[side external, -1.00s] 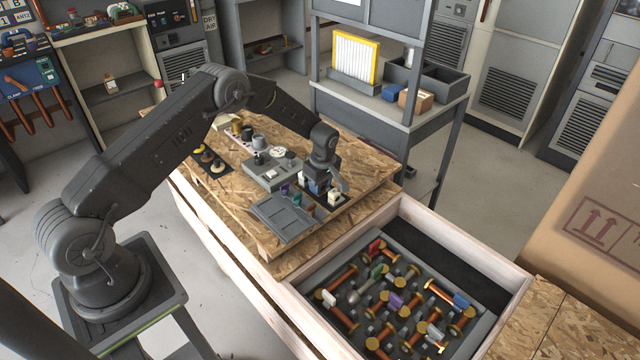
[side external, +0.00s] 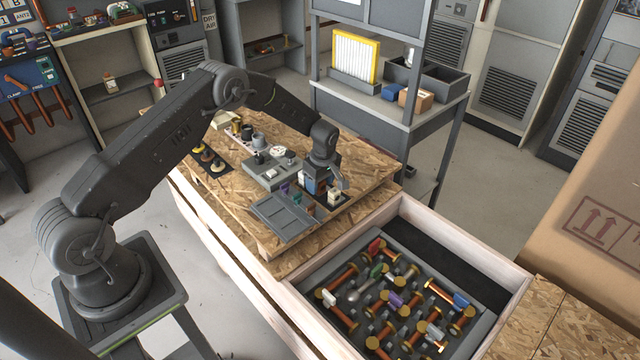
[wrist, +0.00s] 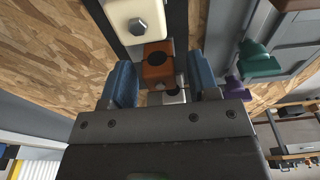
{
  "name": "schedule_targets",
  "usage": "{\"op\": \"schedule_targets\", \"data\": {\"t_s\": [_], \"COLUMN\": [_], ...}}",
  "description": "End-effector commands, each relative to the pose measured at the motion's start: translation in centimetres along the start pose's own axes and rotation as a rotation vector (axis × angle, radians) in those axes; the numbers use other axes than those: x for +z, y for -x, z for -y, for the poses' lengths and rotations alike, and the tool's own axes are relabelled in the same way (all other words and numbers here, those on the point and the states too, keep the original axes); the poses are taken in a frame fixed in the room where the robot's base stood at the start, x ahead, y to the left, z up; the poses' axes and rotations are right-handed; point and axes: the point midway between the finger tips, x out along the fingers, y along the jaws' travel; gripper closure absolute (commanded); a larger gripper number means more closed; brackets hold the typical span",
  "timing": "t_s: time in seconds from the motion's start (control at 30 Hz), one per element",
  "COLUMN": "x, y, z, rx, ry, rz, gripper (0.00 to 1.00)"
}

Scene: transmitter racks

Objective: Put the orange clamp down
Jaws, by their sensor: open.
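The orange clamp (wrist: 157,65) is in the wrist view, a block with a dark round hole, between the two blue-padded fingers of my gripper (wrist: 162,78). A gap shows on each side of it, so the jaws are open around it. In the side external view my gripper (side external: 319,182) is low over the dark strip at the board's right end. The orange clamp cannot be made out clearly there. What it rests on is partly hidden.
A cream clamp (wrist: 137,22) stands close beside the orange one. Green (wrist: 258,60) and purple (wrist: 234,90) clamps are to the right. A grey tray (side external: 281,216) lies in front on the chipboard top. An open crate (side external: 440,232) of coloured parts stands at lower right.

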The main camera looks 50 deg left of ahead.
Motion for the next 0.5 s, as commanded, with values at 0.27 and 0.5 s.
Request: {"op": "schedule_targets", "data": {"t_s": [0.27, 0.5], "x": [0.0, 0.0], "y": [5.7, 9.9], "z": [-0.1, -0.1], "rx": [0.005, 0.003], "ry": [0.000, 0.000], "rz": [0.000, 0.000], "gripper": [0.45, 0.45]}}
